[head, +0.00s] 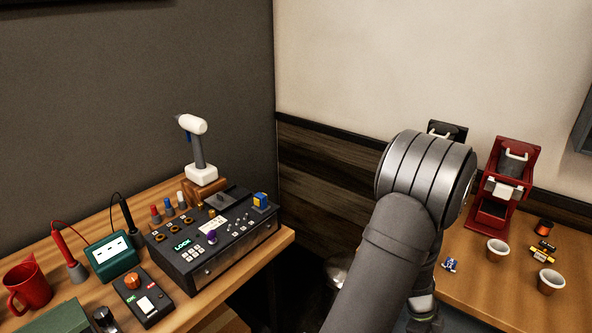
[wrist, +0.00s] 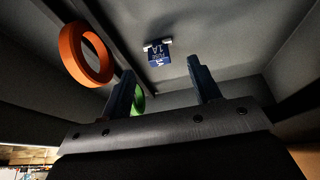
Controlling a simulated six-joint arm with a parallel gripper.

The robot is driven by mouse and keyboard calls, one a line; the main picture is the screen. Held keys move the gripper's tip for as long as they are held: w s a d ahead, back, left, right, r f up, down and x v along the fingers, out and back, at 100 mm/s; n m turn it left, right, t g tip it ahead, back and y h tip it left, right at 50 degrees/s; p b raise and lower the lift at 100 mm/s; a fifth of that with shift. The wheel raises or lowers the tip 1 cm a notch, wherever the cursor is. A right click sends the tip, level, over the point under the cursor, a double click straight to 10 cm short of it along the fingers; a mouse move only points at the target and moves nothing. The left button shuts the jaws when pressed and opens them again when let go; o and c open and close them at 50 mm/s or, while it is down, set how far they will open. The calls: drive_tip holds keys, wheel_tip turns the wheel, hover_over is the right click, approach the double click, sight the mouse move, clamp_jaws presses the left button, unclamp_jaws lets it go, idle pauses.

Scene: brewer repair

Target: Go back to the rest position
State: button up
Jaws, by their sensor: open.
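My gripper (wrist: 160,72) shows in the wrist view with its two dark fingers well apart. Nothing is between the fingers. Beyond the fingertips, a small blue fuse marked 1A (wrist: 158,52) lies on a grey surface with raised walls. An orange ring (wrist: 86,54) is to the left of the fingers. A green ring (wrist: 138,101) is partly hidden behind the left finger. In the head view my arm crosses the right half of the picture, and my gripper's fingers cannot be made out there.
A wooden bench at left holds a control box (head: 215,240), a green meter (head: 112,256) and a red mug (head: 27,285). A table at right holds a red brewer (head: 505,185), two cups (head: 497,250) and small parts. A blue piece (head: 450,264) lies close to my arm.

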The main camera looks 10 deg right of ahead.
drive_tip(key=v, duration=0.8)
drive_tip(key=x, duration=1.2)
drive_tip(key=shift+a, duration=0.1)
drive_tip(key=r, duration=0.5)
drive_tip(key=shift+s, duration=0.4)
drive_tip(key=s+r, duration=0.7)
drive_tip(key=s, duration=0.4)
wheel_tip(320, 180, up, 22)
drive_tip(key=w+d+n, duration=0.1)
drive_tip(key=w, duration=0.1)
drive_tip(key=shift+d+r, duration=0.25)
drive_tip(key=shift+d, duration=0.15)
drive_tip(key=shift+w, duration=0.1)
